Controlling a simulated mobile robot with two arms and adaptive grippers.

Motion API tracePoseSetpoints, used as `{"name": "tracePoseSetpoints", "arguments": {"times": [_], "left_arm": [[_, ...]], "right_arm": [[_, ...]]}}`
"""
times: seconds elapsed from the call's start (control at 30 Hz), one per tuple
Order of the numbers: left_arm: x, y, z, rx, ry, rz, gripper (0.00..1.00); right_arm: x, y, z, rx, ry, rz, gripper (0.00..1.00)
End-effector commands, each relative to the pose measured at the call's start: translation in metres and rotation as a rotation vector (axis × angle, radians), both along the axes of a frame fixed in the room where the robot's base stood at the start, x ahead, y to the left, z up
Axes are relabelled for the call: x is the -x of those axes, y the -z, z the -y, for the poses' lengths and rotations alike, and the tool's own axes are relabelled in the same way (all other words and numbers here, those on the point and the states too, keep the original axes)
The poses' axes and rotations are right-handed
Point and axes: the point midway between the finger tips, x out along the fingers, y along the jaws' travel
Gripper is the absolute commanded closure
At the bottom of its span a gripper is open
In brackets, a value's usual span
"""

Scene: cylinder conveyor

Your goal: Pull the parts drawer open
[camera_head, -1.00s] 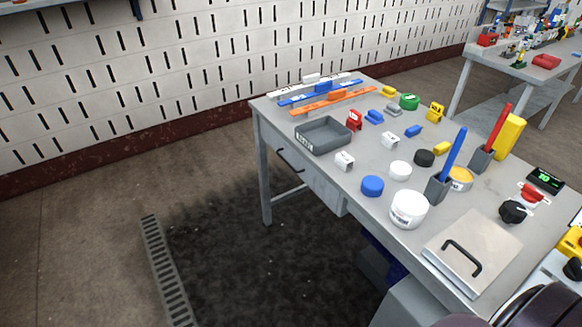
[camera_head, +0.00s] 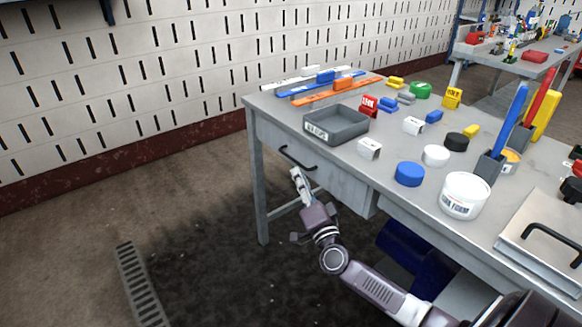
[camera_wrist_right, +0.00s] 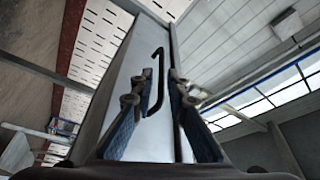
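The grey parts drawer (camera_head: 342,187) sits under the near edge of the grey table and appears shut. Its dark bar handle (camera_head: 297,159) is on the drawer front; in the right wrist view the handle (camera_wrist_right: 158,65) shows ahead between the fingers. My right gripper (camera_head: 296,174) is just below and in front of the handle in the head view. It is open, with its two fingers (camera_wrist_right: 160,80) apart on either side of the handle's line. I cannot tell whether they touch the handle. My left gripper is not in view.
The table (camera_head: 387,178) carries a grey tray (camera_head: 347,137) above the drawer, a white tub (camera_head: 464,195), a blue cap (camera_head: 409,174) and several small blocks. A table leg (camera_head: 258,190) stands left of my gripper. The floor before the drawer is clear.

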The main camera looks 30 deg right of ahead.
Motion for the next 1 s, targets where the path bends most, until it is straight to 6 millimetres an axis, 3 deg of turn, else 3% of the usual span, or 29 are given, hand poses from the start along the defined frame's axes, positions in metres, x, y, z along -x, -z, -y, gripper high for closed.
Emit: {"name": "tracePoseSetpoints", "arguments": {"times": [0.43, 0.6, 1.0], "left_arm": [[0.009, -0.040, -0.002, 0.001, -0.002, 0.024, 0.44], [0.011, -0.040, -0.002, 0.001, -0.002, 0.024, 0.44], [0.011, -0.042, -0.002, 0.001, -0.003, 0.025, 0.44]], "right_arm": [[-0.053, -0.014, 0.014, -0.005, 0.000, 0.008, 0.86], [-0.068, -0.017, 0.018, -0.006, 0.001, 0.007, 0.86], [-0.074, -0.019, 0.019, -0.005, 0.000, 0.005, 0.87]]}}
